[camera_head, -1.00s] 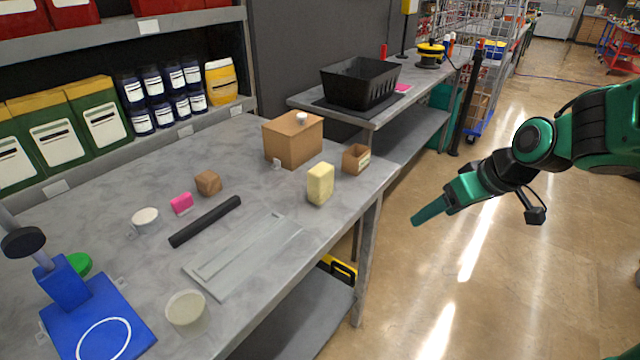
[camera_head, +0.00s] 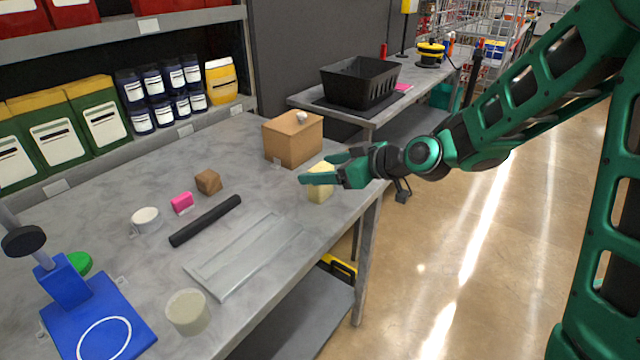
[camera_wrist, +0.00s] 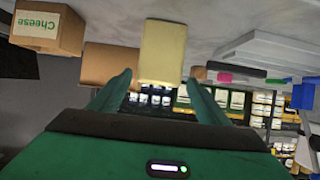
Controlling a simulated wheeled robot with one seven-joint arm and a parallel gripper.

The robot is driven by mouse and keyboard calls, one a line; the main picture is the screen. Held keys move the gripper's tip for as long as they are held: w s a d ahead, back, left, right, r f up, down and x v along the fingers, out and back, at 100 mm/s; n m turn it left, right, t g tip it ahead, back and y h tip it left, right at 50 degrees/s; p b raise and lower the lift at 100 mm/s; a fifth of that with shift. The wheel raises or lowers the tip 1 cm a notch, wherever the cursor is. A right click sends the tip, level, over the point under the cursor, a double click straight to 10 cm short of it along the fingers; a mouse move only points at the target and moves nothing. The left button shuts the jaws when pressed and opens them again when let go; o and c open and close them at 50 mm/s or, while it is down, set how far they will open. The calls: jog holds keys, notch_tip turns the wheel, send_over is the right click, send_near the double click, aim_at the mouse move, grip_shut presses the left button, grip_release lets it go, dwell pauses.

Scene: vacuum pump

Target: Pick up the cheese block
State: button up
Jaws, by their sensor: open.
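The cheese block (camera_head: 319,189) is a pale yellow upright block on the grey table, near its right edge. My gripper (camera_head: 318,168) is in front of it in the head view and hides part of it. In the wrist view the cheese block (camera_wrist: 163,50) appears upside down, ahead of and between the two green fingers (camera_wrist: 160,92). The fingers are open and apart, with nothing between their tips that I can see touching them.
A brown cardboard box (camera_head: 292,141) stands behind the block. A grey flat panel (camera_head: 245,255), a black bar (camera_head: 205,221) and a small brown cube (camera_head: 208,182) lie to the left.

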jog(key=shift+x, duration=2.6)
jog(key=shift+w+d, duration=0.1)
jog(key=shift+d, duration=0.05)
jog(key=c, duration=1.3)
